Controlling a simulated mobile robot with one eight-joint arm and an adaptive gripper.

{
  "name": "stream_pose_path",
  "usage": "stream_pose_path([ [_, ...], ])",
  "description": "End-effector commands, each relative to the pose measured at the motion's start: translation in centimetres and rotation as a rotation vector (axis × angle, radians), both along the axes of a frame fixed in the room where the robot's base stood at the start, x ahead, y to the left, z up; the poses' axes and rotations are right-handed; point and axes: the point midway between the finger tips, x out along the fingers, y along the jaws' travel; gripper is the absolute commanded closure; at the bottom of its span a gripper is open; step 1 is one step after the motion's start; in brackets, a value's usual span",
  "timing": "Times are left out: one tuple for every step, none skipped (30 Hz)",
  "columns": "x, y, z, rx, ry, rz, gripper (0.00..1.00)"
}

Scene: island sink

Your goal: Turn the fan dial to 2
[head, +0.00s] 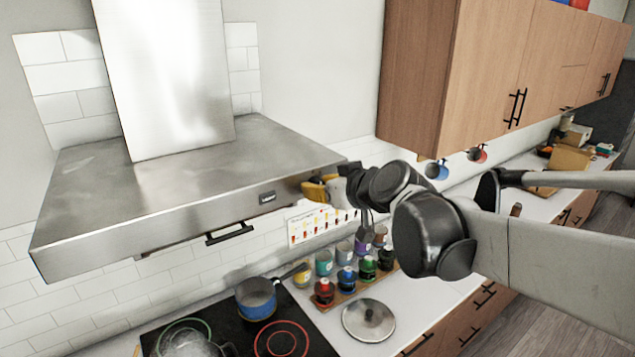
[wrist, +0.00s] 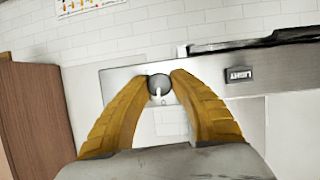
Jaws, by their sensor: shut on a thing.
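The fan dial (wrist: 158,81) is a small dark round knob with a white pointer mark, on the steel front strip of the range hood. In the head view my gripper (head: 322,188) is at the right end of the hood's front edge, and the dial is hidden there by the fingers.
The range hood (head: 190,187) has a dark handle (head: 229,233) below its front edge. Wooden cabinets (head: 470,70) hang to the right. Below are a blue pot (head: 256,299), a lid (head: 368,320) and several jars.

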Motion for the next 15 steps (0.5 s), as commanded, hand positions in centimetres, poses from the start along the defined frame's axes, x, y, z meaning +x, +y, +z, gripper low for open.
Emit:
stream_pose_path([
  [0.07,-0.12,-0.15,0.031,0.021,-0.001,1.00],
  [0.09,-0.14,-0.13,0.053,0.035,-0.002,1.00],
  [0.08,-0.13,-0.18,0.083,0.056,-0.001,1.00],
  [0.08,-0.13,-0.19,0.105,0.071,-0.001,1.00],
  [0.07,-0.12,-0.20,0.129,0.087,-0.001,1.00],
  [0.09,-0.16,-0.21,0.160,0.108,-0.001,1.00],
  [0.09,-0.17,-0.21,0.184,0.124,-0.002,1.00],
  [0.09,-0.15,-0.21,0.208,0.140,-0.001,1.00],
  [0.09,-0.13,-0.22,0.238,0.161,0.000,1.00],
  [0.09,-0.13,-0.23,0.264,0.178,-0.001,1.00],
  [0.12,-0.17,-0.24,0.286,0.193,-0.001,1.00],
  [0.12,-0.17,-0.28,0.318,0.215,-0.001,1.00],
  [0.12,-0.15,-0.26,0.342,0.230,-0.001,1.00],
  [0.11,-0.14,-0.28,0.365,0.247,0.000,1.00],
  [0.12,-0.15,-0.26,0.397,0.268,0.000,1.00],
])
